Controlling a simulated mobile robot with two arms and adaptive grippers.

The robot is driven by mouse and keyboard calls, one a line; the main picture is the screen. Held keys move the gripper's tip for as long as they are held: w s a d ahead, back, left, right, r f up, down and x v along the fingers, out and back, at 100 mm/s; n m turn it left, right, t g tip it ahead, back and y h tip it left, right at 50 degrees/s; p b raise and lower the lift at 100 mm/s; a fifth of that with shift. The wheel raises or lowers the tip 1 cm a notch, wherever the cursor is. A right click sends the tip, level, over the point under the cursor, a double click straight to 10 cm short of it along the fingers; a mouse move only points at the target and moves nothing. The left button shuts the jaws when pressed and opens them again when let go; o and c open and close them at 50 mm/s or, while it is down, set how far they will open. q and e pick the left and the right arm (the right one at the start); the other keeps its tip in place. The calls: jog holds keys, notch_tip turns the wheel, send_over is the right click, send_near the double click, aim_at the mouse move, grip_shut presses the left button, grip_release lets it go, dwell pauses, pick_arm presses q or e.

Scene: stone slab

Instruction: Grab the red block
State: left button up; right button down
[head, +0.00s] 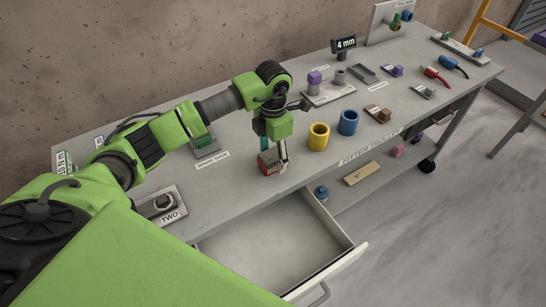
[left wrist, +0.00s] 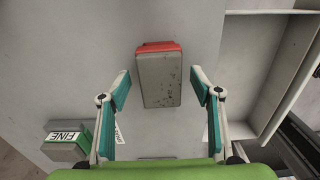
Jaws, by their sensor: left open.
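The red block (head: 267,164) sits on the grey bench top close to its front edge, left of the yellow cup. In the left wrist view the block (left wrist: 158,80) shows a worn grey face with a red end at the top. My left gripper (head: 279,163) points down at the block and partly covers it in the head view. In the left wrist view my left gripper (left wrist: 160,76) is open, one finger on each side of the block, with gaps between fingers and block. My right gripper is in neither view.
A yellow cup (head: 318,137) and a blue cup (head: 348,122) stand right of the gripper. An open, empty-looking drawer (head: 270,240) juts out below the bench front. A plate marked TWO (head: 168,216) lies to the left. A green-and-grey block (left wrist: 66,150) marked FINE lies lower left.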

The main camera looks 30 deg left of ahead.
pick_arm(q)
jog(key=c, duration=1.5)
jog(key=shift+c, duration=0.2)
